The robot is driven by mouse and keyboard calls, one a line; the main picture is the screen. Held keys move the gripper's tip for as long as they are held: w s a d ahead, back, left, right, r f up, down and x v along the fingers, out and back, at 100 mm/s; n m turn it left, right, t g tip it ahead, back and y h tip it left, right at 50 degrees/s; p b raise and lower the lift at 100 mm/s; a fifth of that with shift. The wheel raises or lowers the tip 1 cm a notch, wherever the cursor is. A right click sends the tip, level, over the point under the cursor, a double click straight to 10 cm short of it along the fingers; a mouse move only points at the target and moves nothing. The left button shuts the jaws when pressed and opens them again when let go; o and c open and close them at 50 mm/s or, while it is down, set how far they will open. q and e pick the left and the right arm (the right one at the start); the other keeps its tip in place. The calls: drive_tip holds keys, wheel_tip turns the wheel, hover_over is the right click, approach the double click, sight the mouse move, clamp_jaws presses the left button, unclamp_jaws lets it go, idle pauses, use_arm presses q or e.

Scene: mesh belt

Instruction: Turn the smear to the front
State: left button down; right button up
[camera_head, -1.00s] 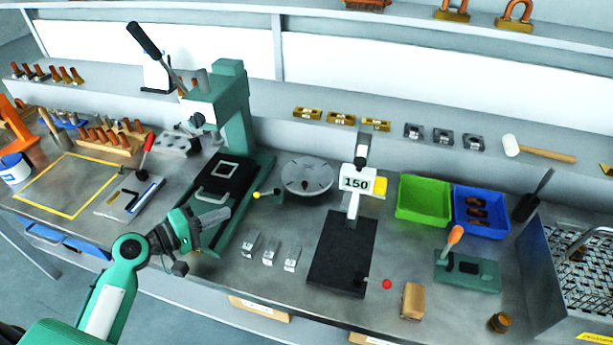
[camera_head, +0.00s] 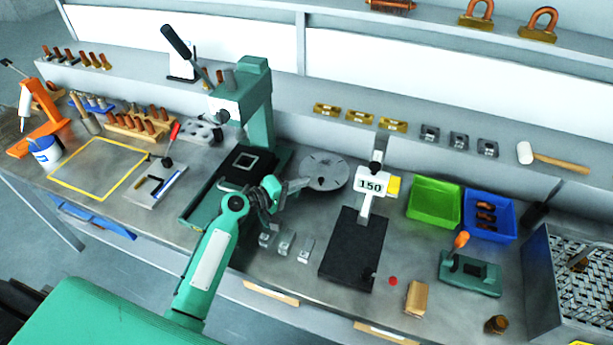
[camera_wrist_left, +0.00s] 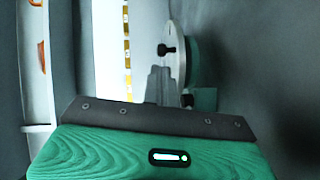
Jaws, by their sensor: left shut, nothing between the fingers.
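The round grey turntable disc (camera_head: 323,170) lies flat on the bench, right of the green press. It also shows nearly edge-on in the left wrist view (camera_wrist_left: 175,40). I cannot make out a smear on it. My left gripper (camera_head: 304,184) is shut and empty at the disc's front left edge; I cannot tell whether it touches. Its narrow fingers show below the disc in the left wrist view (camera_wrist_left: 158,85). The small yellow-tipped handle at the disc's left is hidden behind my gripper in the head view. My right gripper is not in view.
The green press (camera_head: 255,110) stands left of the disc. Small metal blocks (camera_head: 285,243) lie in front. Green (camera_head: 433,203) and blue (camera_head: 486,229) bins are farther right.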

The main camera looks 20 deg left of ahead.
use_arm(q)
drive_tip(key=shift+x, duration=1.15)
drive_tip(key=shift+d, duration=0.1)
drive_tip(key=shift+d+p, duration=0.1)
drive_tip(key=shift+p, duration=0.3)
drive_tip(key=shift+d+n+t+y, duration=0.1)
drive_tip(key=shift+n+t+y, duration=0.3)
drive_tip(key=shift+s+d, duration=0.1)
